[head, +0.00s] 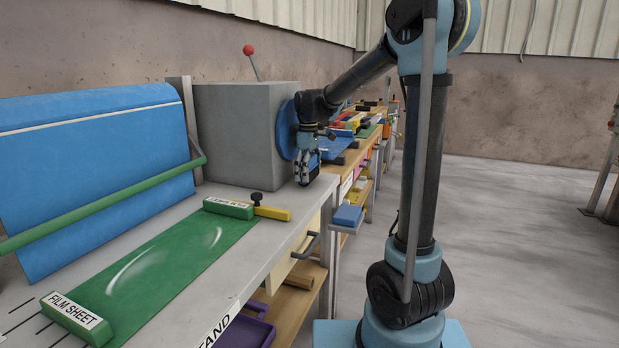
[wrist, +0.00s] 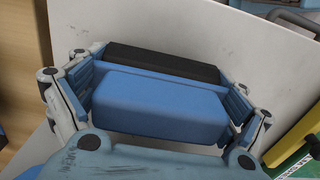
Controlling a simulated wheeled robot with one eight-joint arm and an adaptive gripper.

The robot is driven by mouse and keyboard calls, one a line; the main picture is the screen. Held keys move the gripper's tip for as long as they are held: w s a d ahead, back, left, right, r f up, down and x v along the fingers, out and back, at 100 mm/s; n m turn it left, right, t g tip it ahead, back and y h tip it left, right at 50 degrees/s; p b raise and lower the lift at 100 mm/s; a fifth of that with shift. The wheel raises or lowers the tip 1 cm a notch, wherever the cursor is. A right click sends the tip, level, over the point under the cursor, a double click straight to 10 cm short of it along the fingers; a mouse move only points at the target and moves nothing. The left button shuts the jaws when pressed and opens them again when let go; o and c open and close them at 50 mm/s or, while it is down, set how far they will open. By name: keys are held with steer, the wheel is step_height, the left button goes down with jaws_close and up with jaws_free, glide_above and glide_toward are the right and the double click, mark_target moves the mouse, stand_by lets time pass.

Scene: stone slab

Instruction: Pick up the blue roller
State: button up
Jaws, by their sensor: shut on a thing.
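The blue roller (wrist: 160,108) fills the middle of the wrist view, a blocky blue body with a black strip (wrist: 165,62) along its far side. My gripper (wrist: 162,92) is shut on it, with one blue-padded finger at each end. In the head view my gripper (head: 307,172) points down at the far right corner of the workbench, in front of the grey box. There the roller is mostly hidden by the fingers, and I cannot tell whether it touches the bench top.
The grey box (head: 238,135) with a blue disc (head: 285,130) stands close beside my gripper. A green film sheet (head: 165,270) lies on the bench (head: 265,250), with a yellow-handled bar (head: 272,214) at its far end. A blue block (head: 347,215) sits on a lower shelf beyond. Open floor lies right.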

step_height(320, 180, up, 17)
stand_by(0.4)
steer(key=o, duration=0.6)
steer(key=c, duration=0.3)
steer(key=shift+s, duration=0.1)
